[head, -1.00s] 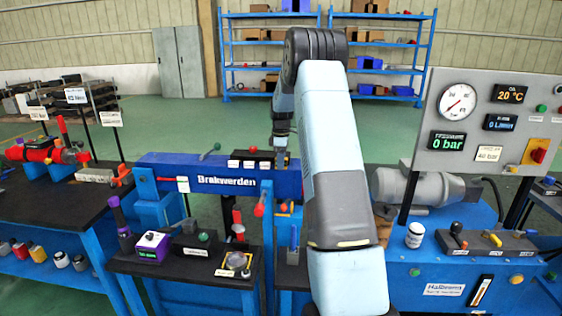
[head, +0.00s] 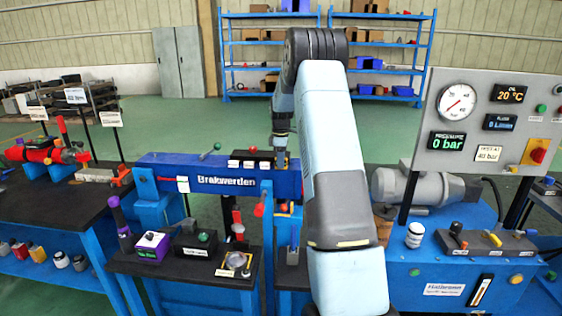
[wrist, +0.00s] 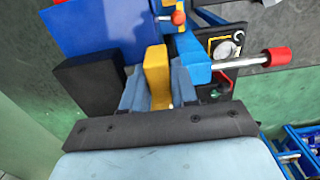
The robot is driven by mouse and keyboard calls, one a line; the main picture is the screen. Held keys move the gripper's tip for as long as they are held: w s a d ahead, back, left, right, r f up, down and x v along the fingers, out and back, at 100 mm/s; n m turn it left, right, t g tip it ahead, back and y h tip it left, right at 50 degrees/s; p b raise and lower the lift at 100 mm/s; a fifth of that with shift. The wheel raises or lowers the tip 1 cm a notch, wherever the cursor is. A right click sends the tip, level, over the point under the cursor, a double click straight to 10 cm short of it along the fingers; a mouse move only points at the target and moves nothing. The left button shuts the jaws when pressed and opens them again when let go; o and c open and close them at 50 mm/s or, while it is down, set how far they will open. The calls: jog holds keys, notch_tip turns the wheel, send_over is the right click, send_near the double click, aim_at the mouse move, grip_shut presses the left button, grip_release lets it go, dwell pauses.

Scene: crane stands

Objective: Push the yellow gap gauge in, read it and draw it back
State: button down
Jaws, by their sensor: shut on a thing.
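The yellow gap gauge (wrist: 156,68) is an upright yellow block in the wrist view. My gripper (wrist: 157,88) is shut on it, with one blue-grey finger on each side. In the head view my gripper (head: 281,152) is at the right end of the blue press beam marked "Brakwerden" (head: 205,178). The gauge is small and mostly hidden there. The gauge's far end, and how deep it sits in any gap, cannot be made out.
A black block (wrist: 90,82) stands left of the gauge in the wrist view. A rod with a red knob (wrist: 278,56) sticks out at the right. The panel (head: 480,165) reads 0 bar.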

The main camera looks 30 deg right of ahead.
jog(key=shift+s+a, duration=0.5)
jog(key=shift+s, duration=0.2)
jog(key=c, duration=1)
grip_release()
jog(key=shift+o, duration=0.2)
notch_tip(320, 180, up, 14)
jog(key=shift+f, duration=0.15)
